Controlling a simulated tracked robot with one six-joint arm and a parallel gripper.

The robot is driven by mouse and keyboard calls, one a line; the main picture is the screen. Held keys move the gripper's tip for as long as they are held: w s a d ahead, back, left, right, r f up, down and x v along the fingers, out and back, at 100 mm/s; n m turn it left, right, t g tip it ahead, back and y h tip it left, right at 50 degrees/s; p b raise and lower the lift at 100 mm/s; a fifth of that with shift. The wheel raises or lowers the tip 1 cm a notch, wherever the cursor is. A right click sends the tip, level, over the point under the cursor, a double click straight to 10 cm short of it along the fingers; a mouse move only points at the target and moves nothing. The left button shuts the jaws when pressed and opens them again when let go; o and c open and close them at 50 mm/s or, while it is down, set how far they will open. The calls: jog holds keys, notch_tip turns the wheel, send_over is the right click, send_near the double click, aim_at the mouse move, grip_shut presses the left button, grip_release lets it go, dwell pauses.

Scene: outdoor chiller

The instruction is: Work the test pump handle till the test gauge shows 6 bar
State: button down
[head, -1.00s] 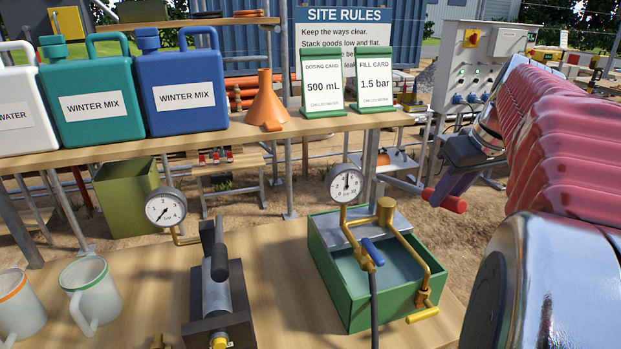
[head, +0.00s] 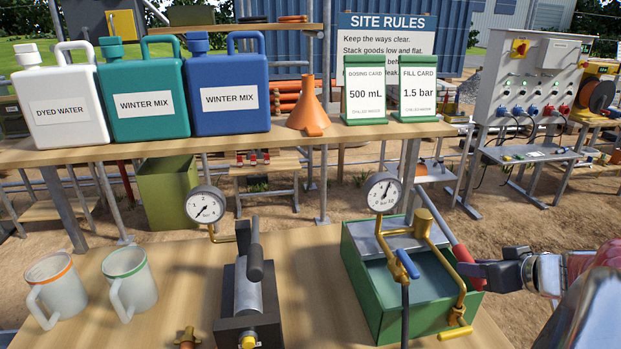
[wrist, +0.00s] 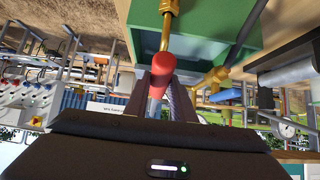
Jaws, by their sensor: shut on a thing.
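The test pump is a green open tank (head: 368,290) of water with a brass pump cylinder (head: 424,222). Its handle (head: 461,254) ends in a red grip, now low beside the tank's right rim. My gripper (head: 478,269) is shut on the red grip from the right; in the wrist view the red grip (wrist: 163,70) shows between the fingers (wrist: 160,92). The test gauge (head: 383,193) stands on a brass pipe over the tank's back left. Its needle points up and slightly right; the figures are too small to read surely. A blue valve lever (head: 407,263) is at the front.
Left of the tank stand a black device with a grey cylinder (head: 249,297), a second gauge (head: 205,205) and two mugs (head: 132,281). The shelf (head: 210,148) behind holds jugs, an orange funnel (head: 310,108) and two cards. A control panel (head: 527,80) stands at right.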

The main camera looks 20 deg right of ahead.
jog(key=shift+w+f+t, duration=0.15)
jog(key=shift+f+t, duration=0.15)
jog(key=shift+f, duration=0.45)
jog(key=shift+w+f+t, duration=0.1)
jog(key=shift+f+t, duration=0.2)
jog(key=shift+f, duration=0.4)
